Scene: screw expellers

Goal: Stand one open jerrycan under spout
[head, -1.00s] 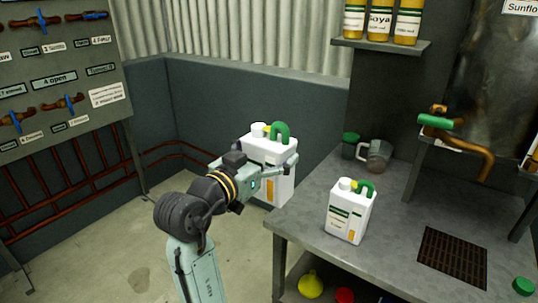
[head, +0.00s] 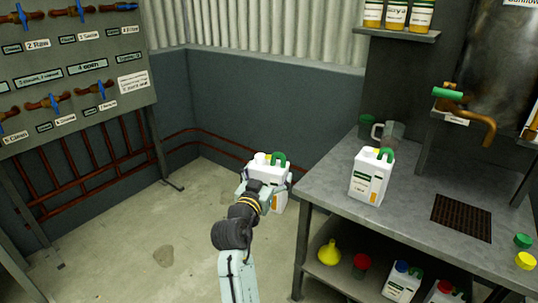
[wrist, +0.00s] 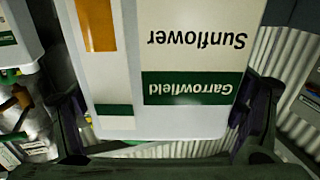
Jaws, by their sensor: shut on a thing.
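My gripper (head: 266,190) is shut on a white jerrycan (head: 281,199) with a green handle, held upright left of the bench, clear of it. In the wrist view the held can's label (wrist: 195,88) reads Garrowfield Sunflower, upside down, between my fingers. A second white jerrycan (head: 368,183) with a green handle stands upright on the bench. I cannot tell surely whether either neck is open. The bent brass spout (head: 487,128) with a green-handled tap (head: 447,92) sticks out at the right. Below it is a dark drain grate (head: 462,217), with nothing standing on it.
A clear jug (head: 394,133) and green container (head: 366,127) stand at the bench's back. Loose green (head: 522,240) and yellow (head: 526,260) caps lie at right. A yellow funnel (head: 328,252) and more cans (head: 402,281) are on the lower shelf. The valve panel (head: 75,70) stands left.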

